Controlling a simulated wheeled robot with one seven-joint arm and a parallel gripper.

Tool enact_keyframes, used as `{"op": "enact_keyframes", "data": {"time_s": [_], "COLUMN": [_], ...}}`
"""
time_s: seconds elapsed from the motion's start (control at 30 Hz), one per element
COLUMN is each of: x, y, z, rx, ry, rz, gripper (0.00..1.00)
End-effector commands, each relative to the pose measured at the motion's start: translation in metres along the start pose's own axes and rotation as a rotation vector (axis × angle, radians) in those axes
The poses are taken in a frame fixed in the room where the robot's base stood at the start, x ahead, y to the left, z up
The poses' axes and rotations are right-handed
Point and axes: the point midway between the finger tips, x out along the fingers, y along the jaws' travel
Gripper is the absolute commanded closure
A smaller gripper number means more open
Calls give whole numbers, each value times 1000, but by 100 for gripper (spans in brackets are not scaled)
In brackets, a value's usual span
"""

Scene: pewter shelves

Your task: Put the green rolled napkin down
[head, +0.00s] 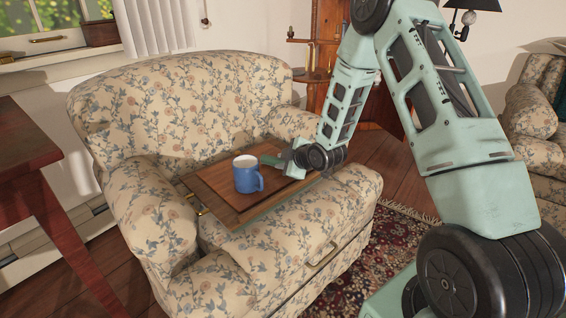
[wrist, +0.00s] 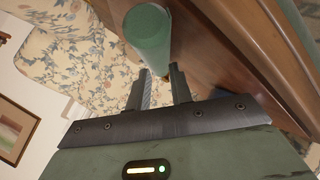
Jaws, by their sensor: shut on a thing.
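The green rolled napkin (head: 270,160) shows in the head view at the tip of my gripper (head: 284,161), just right of the blue mug. In the wrist view the napkin (wrist: 148,42) is a smooth green cylinder seen end-on, at the fingertips of my gripper (wrist: 159,82). The gripper is shut on it. The napkin is over the wooden tray (head: 212,184), low and close to its surface; I cannot tell whether it touches. My gripper hides part of the napkin in the head view.
A blue mug (head: 246,180) stands upright on the tray, left of my gripper. The tray lies across the floral armchair (head: 180,110). A dark red table (head: 25,150) is at the left, and a patterned rug (head: 400,240) lies on the floor at the right.

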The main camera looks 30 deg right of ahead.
Motion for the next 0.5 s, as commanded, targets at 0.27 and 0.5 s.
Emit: {"op": "enact_keyframes", "data": {"time_s": [0.27, 0.5], "x": [2, 1], "y": [-2, -1], "z": [2, 1], "rx": [0, 0], "ry": [0, 0], "rz": [0, -1], "gripper": [56, 56]}}
